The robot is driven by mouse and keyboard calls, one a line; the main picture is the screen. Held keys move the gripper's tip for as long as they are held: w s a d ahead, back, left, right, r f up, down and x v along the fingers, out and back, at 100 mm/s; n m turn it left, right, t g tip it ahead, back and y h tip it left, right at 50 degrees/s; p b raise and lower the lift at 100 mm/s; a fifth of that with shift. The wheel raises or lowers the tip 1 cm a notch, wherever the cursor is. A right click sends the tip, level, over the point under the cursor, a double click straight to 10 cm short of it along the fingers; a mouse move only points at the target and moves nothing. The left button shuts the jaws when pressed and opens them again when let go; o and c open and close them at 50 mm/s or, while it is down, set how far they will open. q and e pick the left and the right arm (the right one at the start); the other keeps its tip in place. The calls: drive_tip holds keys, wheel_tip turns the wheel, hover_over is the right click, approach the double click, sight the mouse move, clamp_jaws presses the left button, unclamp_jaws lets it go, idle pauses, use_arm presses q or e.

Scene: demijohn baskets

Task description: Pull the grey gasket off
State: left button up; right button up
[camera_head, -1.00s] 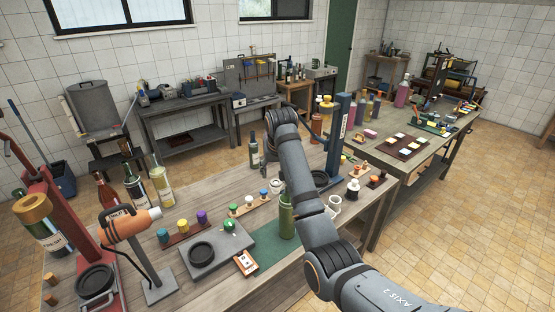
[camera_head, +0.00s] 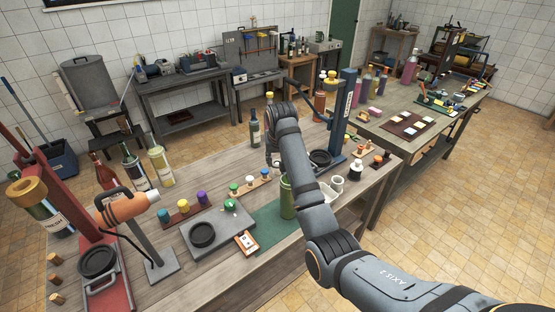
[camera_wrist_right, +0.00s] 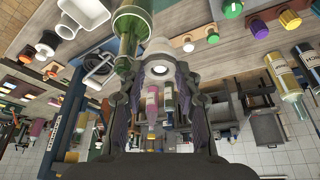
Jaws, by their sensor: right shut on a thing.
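My right gripper (camera_head: 275,160) reaches down over the near bench, and my own wrist partly hides it in the head view. In the right wrist view its two dark fingers (camera_wrist_right: 158,80) close on a pale grey round piece (camera_wrist_right: 158,55) with a bright centre. This looks like the grey gasket, but I cannot tell whether it is still seated on something behind it. A green bottle (camera_head: 287,196) stands upright just in front of the gripper; it also shows beside the grey piece in the right wrist view (camera_wrist_right: 132,28). My left gripper is not in view.
A blue column (camera_head: 343,110) stands behind my right arm. Coloured stoppers (camera_head: 183,206) stand on a wooden strip, near a grey plate with a black ring (camera_head: 202,235). An orange tool (camera_head: 128,207) and bottles stand left.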

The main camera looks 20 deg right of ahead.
sight(278, 161)
drive_tip(key=shift+c, duration=0.9)
drive_tip(key=shift+r, duration=0.25)
drive_tip(key=shift+r, duration=0.8)
drive_tip(key=shift+r+m+h, duration=0.3)
drive_tip(key=shift+r+m, duration=0.15)
drive_tip(key=shift+m, duration=0.25)
